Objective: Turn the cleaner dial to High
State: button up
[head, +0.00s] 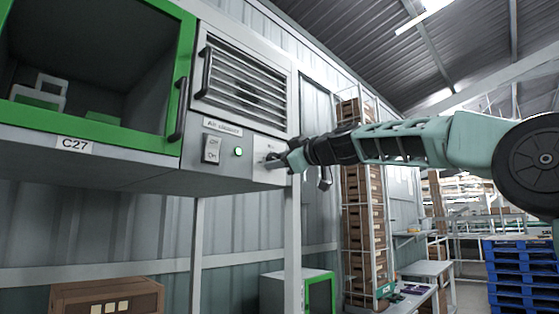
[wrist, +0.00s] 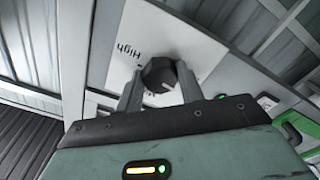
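The cleaner dial (wrist: 160,76) is a dark round knob with a pale mark on its lower right part, on a white plate (wrist: 185,42). The word High (wrist: 128,50) shows upside down at the dial's upper left; other lettering is hidden or too small to read. My gripper (wrist: 159,72) has one finger on each side of the dial, with no clear gap between fingertips and knob, so it looks shut on it. In the head view my gripper (head: 276,160) is at the right end of the cleaner's panel (head: 225,170) and hides the dial.
The panel carries a rocker switch (head: 212,149) and a lit green lamp (head: 239,152), below a louvred grille (head: 240,85) with a black handle. A green-framed cabinet (head: 187,60) labelled C27 adjoins on the left. A tall rack of crates (head: 358,200) stands behind my arm.

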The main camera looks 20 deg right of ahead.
jog(key=shift+f+m, duration=0.1)
jog(key=shift+m, duration=0.2)
jog(key=shift+c, duration=0.4)
jog(key=shift+a+m+p, duration=0.1)
jog(key=shift+m+p, duration=0.9)
jog(key=shift+m, duration=14.7)
jog(key=o, duration=1)
